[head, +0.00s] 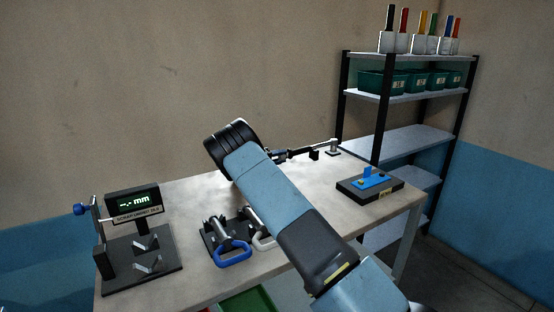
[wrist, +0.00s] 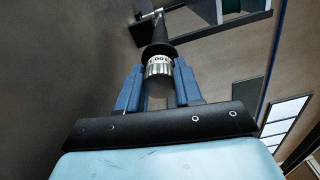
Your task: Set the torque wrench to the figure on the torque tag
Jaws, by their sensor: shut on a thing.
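The torque wrench (head: 300,153) shows in the head view as a dark bar with a pale metal end, at the back of the workbench. In the wrist view its black shaft (wrist: 158,42) runs away from me, and a silver collar (wrist: 159,68) with small dark figures sits at the near end. The figures look like a zero-zero-one group, but I cannot read them surely. My gripper (wrist: 158,80) has its blue fingers on either side of the silver collar and is shut on it. I cannot make out a torque tag's figure in either view.
A gauge stand with a display (head: 135,202) reading dashes and "mm" is at the bench's left. Blue-handled (head: 233,254) and white-handled tools rest mid-bench on a dark holder. A black block with a blue piece (head: 375,177) and yellow label is at right. Shelves (head: 405,142) stand behind.

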